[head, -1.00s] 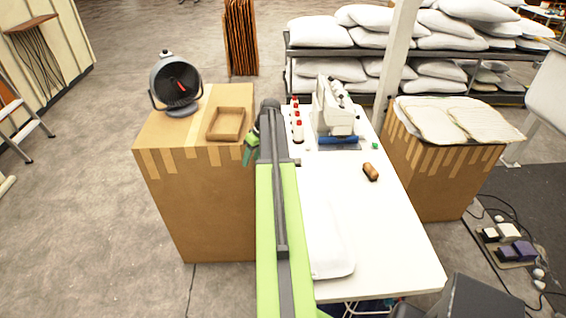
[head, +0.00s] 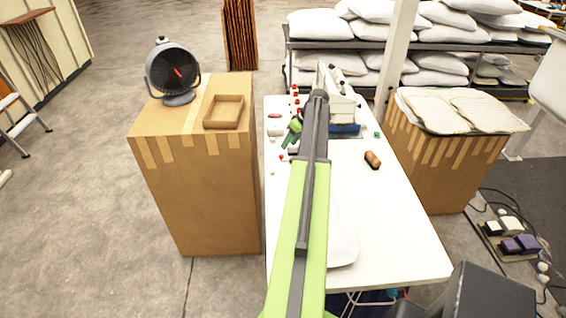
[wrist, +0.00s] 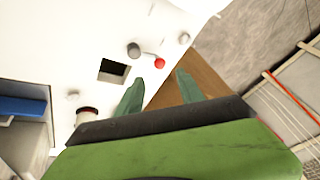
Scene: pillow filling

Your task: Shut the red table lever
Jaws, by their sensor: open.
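The red table lever has a red ball knob (wrist: 160,63) on a thin rod running to a grey round pivot (wrist: 134,50), at the white table's left edge. In the head view the red knob (head: 282,157) is a small dot just nearer to me than my gripper (head: 292,134). In the wrist view my gripper (wrist: 159,80) is open and empty. Its two green fingertips stand apart, with the red knob just past the gap between them. I cannot tell the height between fingers and knob.
The white table (head: 385,225) holds a sewing machine (head: 340,100), red-topped spools and a brown roll (head: 372,159). A dark square opening (wrist: 113,70) is beside the lever. A cardboard box (head: 205,200) with a fan (head: 173,72) and tray (head: 223,112) stands left.

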